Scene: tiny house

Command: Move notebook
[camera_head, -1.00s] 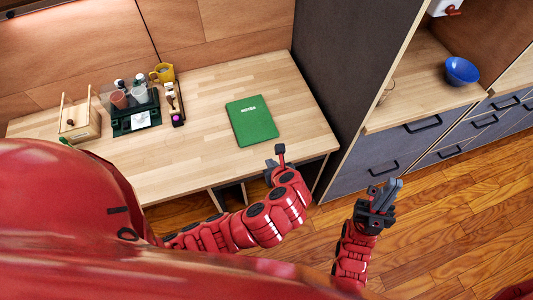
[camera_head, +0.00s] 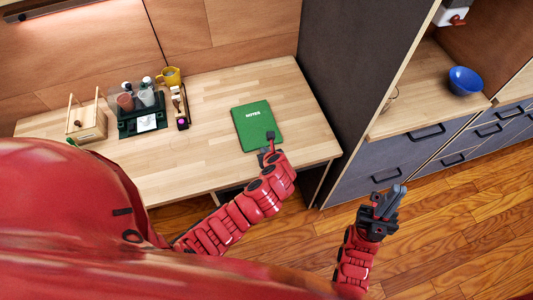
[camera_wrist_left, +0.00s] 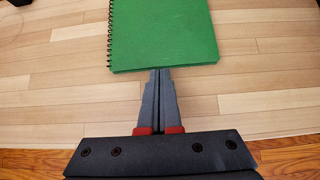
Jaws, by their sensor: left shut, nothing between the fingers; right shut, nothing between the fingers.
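The green notebook (camera_head: 254,125), with "NOTES" on its cover, lies flat on the wooden desk (camera_head: 210,95) near its right end. In the left wrist view the notebook (camera_wrist_left: 163,32) shows a spiral binding on its left side, and its near edge lies just beyond my fingertips. My left gripper (camera_head: 270,139) is at the notebook's near edge. Its fingers are together and empty in the left wrist view (camera_wrist_left: 158,75); I cannot tell whether they touch the notebook. My right gripper (camera_head: 390,196) is shut and empty, in front of the drawers, away from the desk.
A wooden box (camera_head: 87,124), a dark tray (camera_head: 128,128) with cups and bottles, and a yellow mug (camera_head: 170,76) stand at the desk's left and back. A dark tall panel (camera_head: 345,85) bounds the desk on the right. A blue bowl (camera_head: 465,80) sits on the counter beyond.

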